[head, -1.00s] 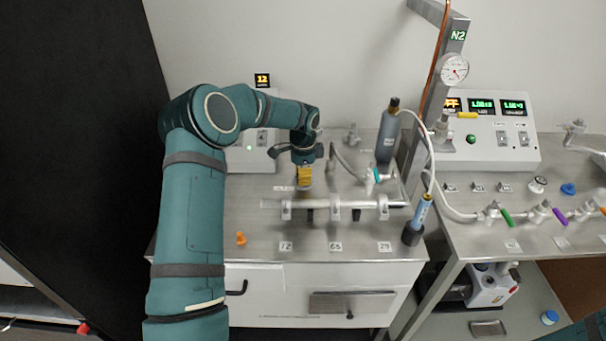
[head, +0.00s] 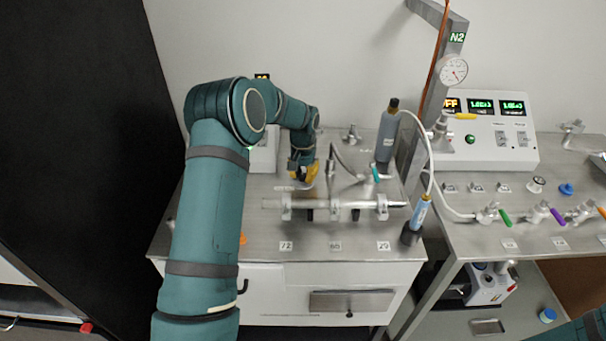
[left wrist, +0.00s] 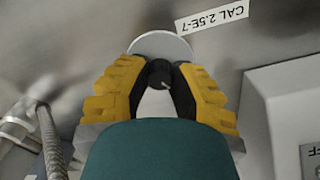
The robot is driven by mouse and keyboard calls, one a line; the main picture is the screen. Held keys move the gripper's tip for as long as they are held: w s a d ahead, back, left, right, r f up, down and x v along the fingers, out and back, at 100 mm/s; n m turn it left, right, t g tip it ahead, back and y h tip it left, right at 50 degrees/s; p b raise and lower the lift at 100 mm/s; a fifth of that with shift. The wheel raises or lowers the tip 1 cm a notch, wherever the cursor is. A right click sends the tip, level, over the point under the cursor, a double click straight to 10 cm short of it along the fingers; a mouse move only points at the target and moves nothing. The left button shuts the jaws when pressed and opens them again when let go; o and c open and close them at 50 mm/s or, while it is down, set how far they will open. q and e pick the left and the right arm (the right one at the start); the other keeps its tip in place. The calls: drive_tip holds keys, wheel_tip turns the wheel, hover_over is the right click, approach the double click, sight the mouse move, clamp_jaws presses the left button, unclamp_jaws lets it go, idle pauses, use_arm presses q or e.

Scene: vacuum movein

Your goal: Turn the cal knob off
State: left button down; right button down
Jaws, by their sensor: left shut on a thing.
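The cal knob (left wrist: 159,74) is a small dark knob with a light pointer mark, on a pale round disc (left wrist: 160,44) set in the bench top. A label reading "CAL 2.5E-7" (left wrist: 212,15) lies beside the disc in the left wrist view. My left gripper (left wrist: 159,82), with yellow-padded fingers, is shut on the knob, one finger on each side. In the head view my left gripper (head: 304,176) points down at the bench behind the horizontal metal tube, and the knob is hidden there. My right gripper is not in view.
The horizontal metal tube (head: 330,203) lies in front of the left gripper. A flexible hose (head: 345,163) and teal-handled valve (head: 376,174) stand to its right. A pale control box (head: 264,155) stands behind, partly hidden by my arm.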

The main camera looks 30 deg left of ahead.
sight(303, 175)
use_arm(q)
drive_tip(key=shift+n, duration=1.6)
drive_tip(key=c, duration=0.7)
unclamp_jaws()
drive_tip(key=shift+c, duration=0.2)
wheel_tip(303, 175, up, 12)
